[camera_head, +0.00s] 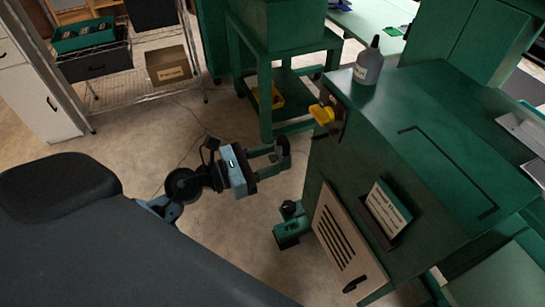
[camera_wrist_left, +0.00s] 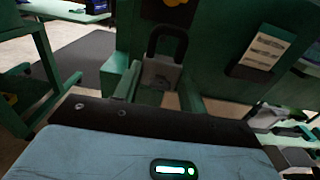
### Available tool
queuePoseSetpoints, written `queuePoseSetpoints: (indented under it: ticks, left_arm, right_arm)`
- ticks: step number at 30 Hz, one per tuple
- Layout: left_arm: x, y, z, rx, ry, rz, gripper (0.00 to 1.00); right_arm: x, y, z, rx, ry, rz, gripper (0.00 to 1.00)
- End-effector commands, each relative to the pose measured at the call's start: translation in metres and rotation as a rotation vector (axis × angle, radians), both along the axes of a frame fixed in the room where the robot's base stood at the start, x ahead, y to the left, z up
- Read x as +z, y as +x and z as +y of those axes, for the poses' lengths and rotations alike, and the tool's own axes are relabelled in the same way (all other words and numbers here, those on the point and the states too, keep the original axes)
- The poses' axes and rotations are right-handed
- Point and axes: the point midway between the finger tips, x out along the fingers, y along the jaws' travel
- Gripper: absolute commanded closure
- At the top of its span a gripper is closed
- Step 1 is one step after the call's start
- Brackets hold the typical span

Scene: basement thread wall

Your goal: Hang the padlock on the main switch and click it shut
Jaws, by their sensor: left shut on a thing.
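The padlock (camera_wrist_left: 160,74) is a grey body with a dark shackle arching upward in the left wrist view. My left gripper (camera_head: 275,160) is shut on it; in the head view the padlock (camera_head: 283,148) shows small and dark between the fingertips. I cannot tell whether the shackle is latched. The main switch (camera_head: 322,114) has a yellow handle on the near upper edge of the green machine, above and to the right of the gripper. Its yellow part also shows at the top of the left wrist view (camera_wrist_left: 175,3). The padlock is apart from it. My right gripper is out of view.
The green machine (camera_head: 435,135) fills the right, with a grey bottle (camera_head: 368,66) on top and a card holder (camera_head: 385,212) on its side. A green stand (camera_head: 270,92) is behind. A wire shelf (camera_head: 130,85) stands back left. Open floor surrounds the gripper's left.

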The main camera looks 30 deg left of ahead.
Motion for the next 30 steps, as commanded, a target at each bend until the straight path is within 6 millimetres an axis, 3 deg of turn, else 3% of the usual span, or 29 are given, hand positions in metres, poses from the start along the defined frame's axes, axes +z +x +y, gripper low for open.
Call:
queuePoseSetpoints:
  ticks: [30]
  left_arm:
    - [-0.007, 0.059, -0.046, 0.001, -0.003, 0.000, 0.81]
  right_arm:
    - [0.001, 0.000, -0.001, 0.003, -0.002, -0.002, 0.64]
